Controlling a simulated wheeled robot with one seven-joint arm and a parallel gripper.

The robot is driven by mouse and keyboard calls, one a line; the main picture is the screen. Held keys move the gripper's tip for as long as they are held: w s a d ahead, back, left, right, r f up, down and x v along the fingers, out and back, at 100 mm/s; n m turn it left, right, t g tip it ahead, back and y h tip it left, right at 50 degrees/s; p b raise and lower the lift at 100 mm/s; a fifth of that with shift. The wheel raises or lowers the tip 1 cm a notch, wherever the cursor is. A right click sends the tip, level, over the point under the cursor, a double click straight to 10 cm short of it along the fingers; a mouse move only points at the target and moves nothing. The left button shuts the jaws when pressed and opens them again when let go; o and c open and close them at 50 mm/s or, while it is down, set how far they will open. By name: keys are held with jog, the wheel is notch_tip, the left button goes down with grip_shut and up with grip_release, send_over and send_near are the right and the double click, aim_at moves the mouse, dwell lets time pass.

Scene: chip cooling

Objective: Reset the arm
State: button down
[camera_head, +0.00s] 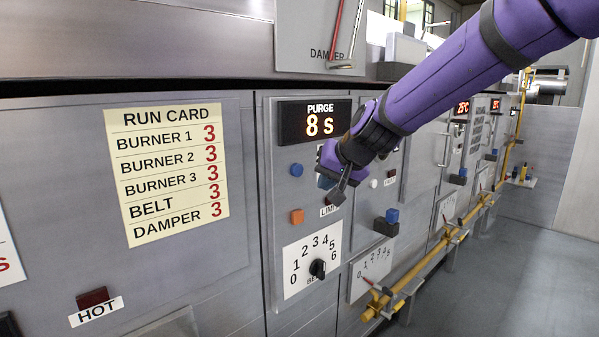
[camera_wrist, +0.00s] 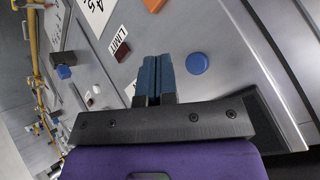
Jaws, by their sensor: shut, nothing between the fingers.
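My purple arm reaches in from the upper right in the head view. My gripper (camera_head: 336,186) is in front of the control panel (camera_head: 275,230), between a blue button (camera_head: 297,170) and the LIMIT label (camera_head: 328,210). In the wrist view the two blue fingers of my gripper (camera_wrist: 157,62) are together and hold nothing. The blue button (camera_wrist: 197,63) is beside the fingers, and the LIMIT label (camera_wrist: 121,44) is on their other side. I cannot tell whether the fingers touch the panel.
The PURGE display (camera_head: 315,121) reads 8 s. A run card (camera_head: 167,172) lists burners, belt and damper at 3. A black knob (camera_head: 318,268) sits on a numbered dial below an orange button (camera_head: 296,216). A yellow pipe (camera_head: 440,250) runs along the front right; the floor (camera_head: 490,290) there is clear.

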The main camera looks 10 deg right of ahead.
jog(key=s+d+g+h, duration=0.1)
jog(key=s+d, duration=0.4)
jog(key=s, duration=0.5)
jog(key=s+d+n+h, duration=0.1)
jog(key=s+d, duration=0.4)
jog(key=s, duration=0.5)
jog(key=s+d+g+h, duration=0.1)
jog(key=s+d, duration=0.3)
jog(key=s, duration=0.7)
jog(key=shift+d+r+n+g+h, duration=0.2)
jog(key=shift+d+n+g+h, duration=0.15)
jog(key=shift+h, duration=0.25)
